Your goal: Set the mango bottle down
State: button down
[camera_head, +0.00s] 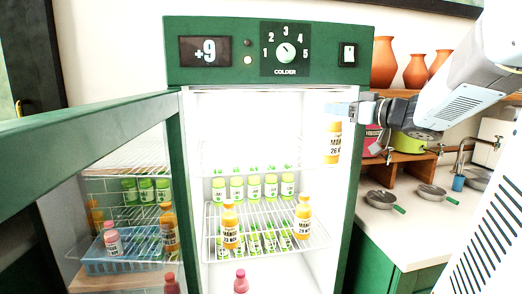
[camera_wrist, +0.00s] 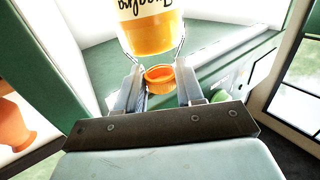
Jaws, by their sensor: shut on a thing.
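The mango bottle (camera_head: 333,143), orange with a white label, hangs upright at the right side of the open fridge's mouth, above the shelf. My gripper (camera_head: 345,109) is shut on its top. In the wrist view the bottle's orange cap (camera_wrist: 158,78) lies between my two fingers, with the orange body (camera_wrist: 150,36) beyond. The bottle's base shows no contact with any shelf. Two other mango bottles stand at the front of the middle wire shelf, one left (camera_head: 230,226) and one right (camera_head: 303,216).
The green fridge (camera_head: 270,76) has its door (camera_head: 90,135) open to the left. Several green-labelled bottles (camera_head: 254,187) fill the shelf's back and middle. A pink bottle (camera_head: 241,283) is lower down. The upper wire shelf (camera_head: 245,165) looks bare. A counter (camera_head: 395,222) with pans is right.

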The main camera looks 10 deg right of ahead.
jog(key=shift+d+f, duration=0.4)
jog(key=shift+f, duration=0.1)
jog(key=shift+w+a, duration=0.1)
jog(key=shift+w, duration=0.2)
jog(key=f+x, duration=0.1)
jog(key=x, duration=1.5)
jog(key=shift+w+f, duration=0.2)
jog(key=shift+w, duration=0.2)
jog(key=shift+f, duration=0.1)
jog(key=c, duration=0.7)
grip_release()
